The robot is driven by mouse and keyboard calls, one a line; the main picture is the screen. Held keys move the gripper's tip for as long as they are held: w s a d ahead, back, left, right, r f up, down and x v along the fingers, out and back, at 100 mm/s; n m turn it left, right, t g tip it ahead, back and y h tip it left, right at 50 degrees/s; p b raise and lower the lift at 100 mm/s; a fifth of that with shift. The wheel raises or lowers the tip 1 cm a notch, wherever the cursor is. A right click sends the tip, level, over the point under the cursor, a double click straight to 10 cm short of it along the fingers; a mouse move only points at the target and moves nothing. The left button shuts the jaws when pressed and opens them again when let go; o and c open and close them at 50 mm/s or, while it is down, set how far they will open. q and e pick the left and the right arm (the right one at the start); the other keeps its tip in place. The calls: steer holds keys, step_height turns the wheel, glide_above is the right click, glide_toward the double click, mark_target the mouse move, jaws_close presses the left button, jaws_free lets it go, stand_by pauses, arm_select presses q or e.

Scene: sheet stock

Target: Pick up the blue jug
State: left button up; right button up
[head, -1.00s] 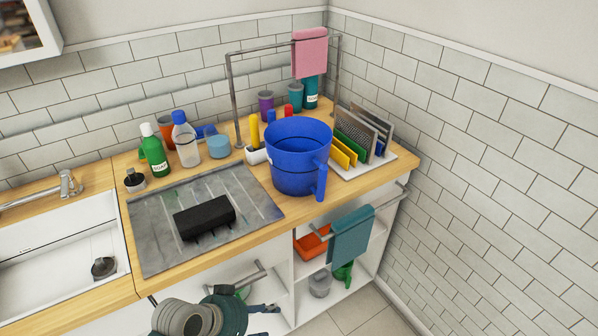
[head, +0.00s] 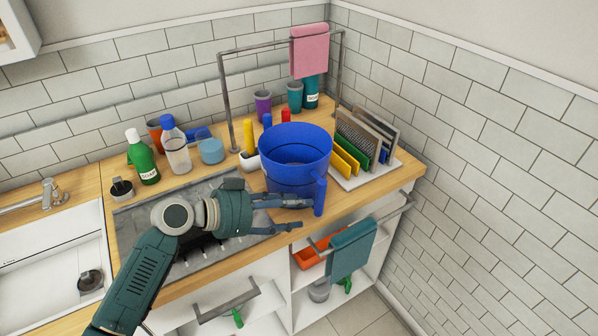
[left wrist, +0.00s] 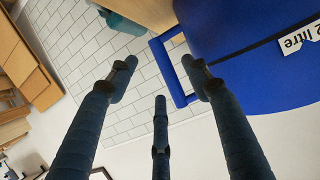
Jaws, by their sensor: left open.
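The blue jug (head: 291,177) stands upright on the wooden counter near its right end, with its handle (head: 320,195) at the front right. It also shows in the left wrist view (left wrist: 235,65), with the handle (left wrist: 167,68) beyond the fingers and part of a white label reading "litre". My left gripper (head: 297,214) is open and empty, in front of the jug with its fingers pointing right toward the handle. In the left wrist view the jug's handle appears just ahead of the right-hand finger. I cannot tell whether that finger touches the jug. My right gripper is not in view.
A rack of boards (head: 366,140) stands close right of the jug. A metal rail with a pink cloth (head: 309,50) rises behind. Bottles, including a green one (head: 143,160), stand at left. A teal towel (head: 351,248) hangs below the counter edge.

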mark_target(318, 206)
arm_select(q)
steer(key=x, duration=0.2)
steer(key=shift+d+p, duration=0.3)
steer(key=shift+d, duration=0.15)
steer(key=x, duration=0.1)
steer(key=p+x, duration=0.1)
steer(key=x, duration=0.1)
steer(key=p+x, duration=0.1)
steer(key=shift+w+d+r, duration=0.15)
steer(key=shift+w+r, duration=0.05)
steer(key=shift+r, duration=0.05)
steer(key=shift+w+d+f, duration=0.25)
steer(key=shift+d+f, duration=0.05)
steer(key=shift+f, duration=0.05)
steer(key=shift+s, duration=0.1)
jaws_close()
steer(key=shift+r, duration=0.25)
steer(key=shift+f, duration=0.1)
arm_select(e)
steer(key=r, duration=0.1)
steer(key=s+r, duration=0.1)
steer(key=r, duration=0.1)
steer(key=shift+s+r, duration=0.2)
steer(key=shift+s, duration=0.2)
